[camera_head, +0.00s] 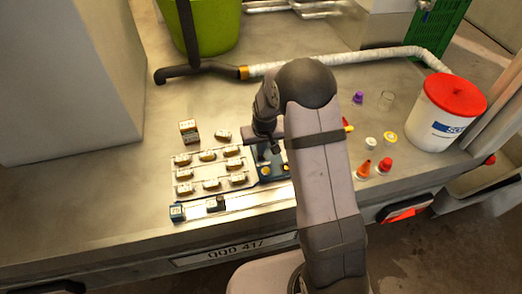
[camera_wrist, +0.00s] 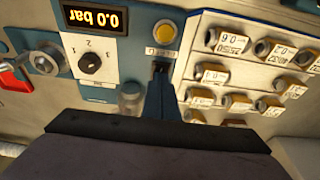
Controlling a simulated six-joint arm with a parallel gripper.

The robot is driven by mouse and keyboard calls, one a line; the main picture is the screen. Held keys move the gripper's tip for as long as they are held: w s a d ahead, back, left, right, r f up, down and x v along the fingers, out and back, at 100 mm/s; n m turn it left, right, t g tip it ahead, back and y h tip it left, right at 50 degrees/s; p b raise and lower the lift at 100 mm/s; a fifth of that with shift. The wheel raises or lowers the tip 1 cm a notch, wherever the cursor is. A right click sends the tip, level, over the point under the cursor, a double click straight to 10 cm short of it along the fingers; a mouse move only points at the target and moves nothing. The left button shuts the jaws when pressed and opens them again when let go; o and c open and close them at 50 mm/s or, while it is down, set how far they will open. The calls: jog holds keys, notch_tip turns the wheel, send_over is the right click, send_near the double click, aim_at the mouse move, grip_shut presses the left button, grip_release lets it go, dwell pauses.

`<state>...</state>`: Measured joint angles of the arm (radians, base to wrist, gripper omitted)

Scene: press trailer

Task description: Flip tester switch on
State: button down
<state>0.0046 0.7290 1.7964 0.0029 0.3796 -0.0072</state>
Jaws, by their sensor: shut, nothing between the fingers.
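The tester (camera_wrist: 102,48) is a blue panel with a lit display (camera_wrist: 95,17) reading 0.0 bar, a black numbered knob (camera_wrist: 90,63) and a yellow round button (camera_wrist: 165,33). A small black switch (camera_wrist: 160,67) sits below the yellow button in the wrist view; its position is hard to tell. My gripper (camera_wrist: 159,84) is shut and empty, its narrow tip close to the switch; I cannot tell whether it touches. In the head view, my gripper (camera_head: 276,149) is over the tester (camera_head: 271,173), which my arm partly hides.
A rack of labelled blocks (camera_head: 212,170) lies left of the tester. A rail with a slider (camera_head: 215,203) runs along the front. Small cones and caps (camera_head: 385,166) and a red-lidded white bucket (camera_head: 443,112) stand right. A hose (camera_head: 300,64) crosses the back.

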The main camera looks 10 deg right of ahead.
jog(key=shift+r, duration=0.1)
jog(key=p+v, duration=0.3)
jog(key=v, duration=0.1)
jog(key=shift+w+r+p, duration=0.2)
jog(key=shift+w+p, duration=0.1)
jog(key=shift+p, duration=0.1)
jog(key=shift+s+r+b, duration=0.2)
jog(key=shift+r+b, duration=0.05)
jog(key=shift+b, duration=0.15)
jog(key=w+b+v, duration=0.1)
jog(key=w+v, duration=0.1)
jog(key=v, duration=0.6)
send_over(261, 157)
jog(key=s, duration=0.5)
jog(key=shift+w+r, duration=0.1)
jog(key=shift+w, duration=0.1)
jog(key=shift+s, duration=0.1)
